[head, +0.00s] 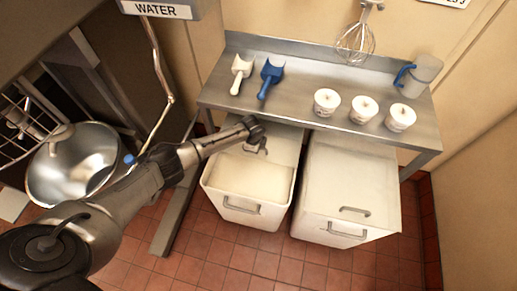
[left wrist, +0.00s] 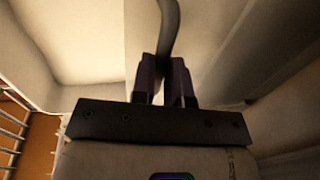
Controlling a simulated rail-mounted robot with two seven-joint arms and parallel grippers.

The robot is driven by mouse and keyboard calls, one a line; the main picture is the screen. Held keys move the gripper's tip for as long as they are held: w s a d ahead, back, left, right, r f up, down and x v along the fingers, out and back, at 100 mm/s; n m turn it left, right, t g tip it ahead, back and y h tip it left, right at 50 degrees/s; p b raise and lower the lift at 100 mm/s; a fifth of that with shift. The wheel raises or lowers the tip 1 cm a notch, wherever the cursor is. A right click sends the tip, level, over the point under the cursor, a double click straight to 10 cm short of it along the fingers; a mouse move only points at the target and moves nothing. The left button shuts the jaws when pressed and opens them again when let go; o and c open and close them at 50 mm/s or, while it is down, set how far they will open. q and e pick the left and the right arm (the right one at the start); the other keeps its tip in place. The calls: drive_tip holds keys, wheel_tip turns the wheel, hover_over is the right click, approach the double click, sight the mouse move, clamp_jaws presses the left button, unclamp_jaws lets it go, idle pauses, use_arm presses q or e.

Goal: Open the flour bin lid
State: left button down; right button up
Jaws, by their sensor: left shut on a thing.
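The left white bin (head: 247,205) stands open on the floor under the front of the steel table, with pale powder (head: 252,178) inside. Its lid (head: 283,146) is tipped up toward the back, beneath the table edge. My left gripper (head: 256,138) is at the raised lid and shut on its grey handle (head: 263,149). In the left wrist view, the two dark fingers (left wrist: 166,85) close around the curved handle bar (left wrist: 170,28). The gripper covers part of the lid. My right gripper is not in view.
A second white bin (head: 335,232) with its lid down stands close at the right. The steel table (head: 310,124) above holds a white scoop (head: 240,72), a blue scoop (head: 270,76), several white tubs and a jug (head: 425,75). A steel bowl (head: 75,165) is at the left.

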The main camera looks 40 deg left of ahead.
use_arm(q)
drive_tip(key=c, duration=1.1)
unclamp_jaws()
drive_tip(key=shift+s+d+r+p, duration=0.2)
drive_tip(key=shift+s+r+p, duration=0.35)
drive_tip(key=shift+r, duration=1.7)
drive_tip(key=shift+s+d+r+p, duration=0.25)
drive_tip(key=shift+r+p, duration=0.45)
drive_tip(key=shift+r, duration=1.55)
drive_tip(key=shift+s+d+r+p, duration=0.15)
drive_tip(key=shift+s+r+p, duration=0.45)
drive_tip(key=shift+r, duration=1.65)
drive_tip(key=shift+w, duration=0.15)
drive_tip(key=shift+c, duration=0.6)
